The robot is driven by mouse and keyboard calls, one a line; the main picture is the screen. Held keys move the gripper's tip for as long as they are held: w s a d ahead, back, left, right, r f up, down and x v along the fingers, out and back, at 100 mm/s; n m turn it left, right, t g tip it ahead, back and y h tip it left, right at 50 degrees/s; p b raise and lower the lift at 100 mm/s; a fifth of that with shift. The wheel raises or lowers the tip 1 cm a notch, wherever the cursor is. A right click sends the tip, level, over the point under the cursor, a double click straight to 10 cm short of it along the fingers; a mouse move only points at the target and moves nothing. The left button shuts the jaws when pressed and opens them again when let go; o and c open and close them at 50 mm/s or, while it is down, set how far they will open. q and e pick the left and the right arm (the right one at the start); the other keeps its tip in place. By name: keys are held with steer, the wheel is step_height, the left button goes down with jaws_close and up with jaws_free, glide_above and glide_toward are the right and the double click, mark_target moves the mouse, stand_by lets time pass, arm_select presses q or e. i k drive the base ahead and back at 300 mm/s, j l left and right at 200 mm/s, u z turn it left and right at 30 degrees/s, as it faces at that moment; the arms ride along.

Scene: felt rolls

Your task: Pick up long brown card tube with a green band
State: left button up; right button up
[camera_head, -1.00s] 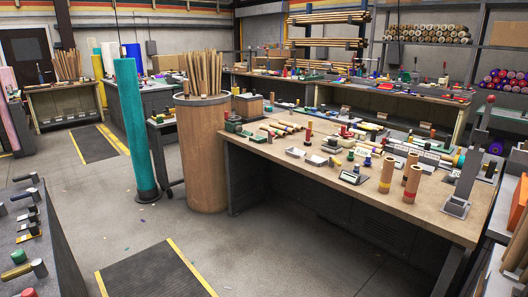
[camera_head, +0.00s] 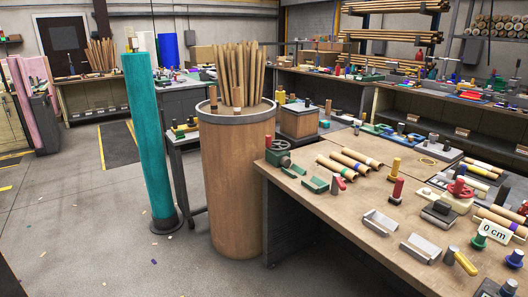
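Three brown card tubes lie side by side on the workbench (camera_head: 335,205) in the head view. The nearest tube (camera_head: 335,168) seems to have a green band, though the band is small and hard to make out. The middle tube (camera_head: 350,161) and the far tube (camera_head: 366,157) lie close behind it, with darker bands. Neither of my grippers is in view.
A round wooden bin (camera_head: 232,190) full of upright tubes stands left of the bench. A tall teal roll (camera_head: 150,140) stands left of it. Metal trays (camera_head: 380,222), a green clamp (camera_head: 277,153) and stampers crowd the bench. Grey floor (camera_head: 130,230) at left is mostly open.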

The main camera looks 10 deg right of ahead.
mark_target(345, 173)
steer(key=i+j+z, duration=0.35)
steer(key=i, duration=0.25)
steer(key=i+j+z, duration=0.35)
steer(key=i, duration=0.25)
